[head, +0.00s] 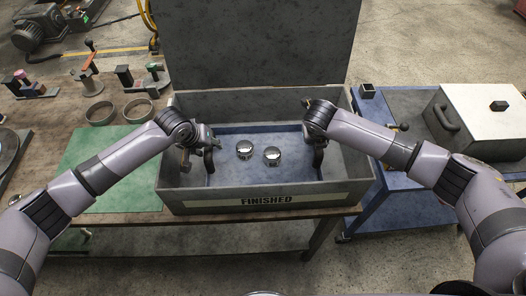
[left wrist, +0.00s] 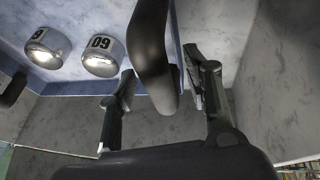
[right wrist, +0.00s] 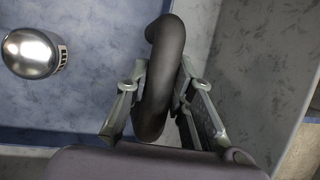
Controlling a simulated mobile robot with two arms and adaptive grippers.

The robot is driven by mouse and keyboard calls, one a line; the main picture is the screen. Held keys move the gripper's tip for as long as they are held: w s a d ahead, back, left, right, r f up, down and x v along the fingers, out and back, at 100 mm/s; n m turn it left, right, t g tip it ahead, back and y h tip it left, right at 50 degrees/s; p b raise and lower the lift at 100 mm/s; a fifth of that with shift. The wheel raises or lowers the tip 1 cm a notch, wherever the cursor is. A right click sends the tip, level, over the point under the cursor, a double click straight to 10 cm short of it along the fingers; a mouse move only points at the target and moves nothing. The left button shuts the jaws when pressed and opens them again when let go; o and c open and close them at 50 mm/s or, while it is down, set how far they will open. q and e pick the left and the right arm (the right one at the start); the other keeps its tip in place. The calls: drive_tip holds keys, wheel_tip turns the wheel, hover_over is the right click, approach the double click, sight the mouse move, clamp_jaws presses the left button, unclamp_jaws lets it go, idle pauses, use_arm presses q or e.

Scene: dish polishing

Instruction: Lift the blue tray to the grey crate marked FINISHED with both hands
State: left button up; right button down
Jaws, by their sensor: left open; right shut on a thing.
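The blue tray (head: 256,174) is inside the grey crate (head: 338,194), whose front label reads FINISHED. Two shiny round pieces (head: 245,149) (head: 272,156) with number labels sit on the tray. My left gripper (head: 197,150) is at the tray's left handle (head: 208,160). In the left wrist view its fingers (left wrist: 163,92) are open, one on each side of the dark handle (left wrist: 152,50). My right gripper (head: 317,145) is at the right handle. In the right wrist view its fingers (right wrist: 160,92) are shut on that curved dark handle (right wrist: 166,50).
The crate's grey lid (head: 258,45) stands raised at the back. A green mat (head: 85,190) and two metal rings (head: 101,113) (head: 138,110) lie to the left on the wooden bench.

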use_arm(q)
drive_tip(key=v, duration=1.1)
drive_tip(key=shift+r, duration=0.4)
use_arm(e)
drive_tip(key=shift+w+r, duration=0.1)
drive_tip(key=shift+r, duration=0.05)
drive_tip(key=c, duration=1.8)
unclamp_jaws()
drive_tip(key=shift+c, duration=0.2)
drive_tip(key=o, duration=0.4)
drive_tip(key=shift+s, duration=0.2)
drive_tip(key=shift+o, duration=0.6)
drive_tip(key=shift+w, duration=0.1)
drive_tip(key=v, duration=1.2)
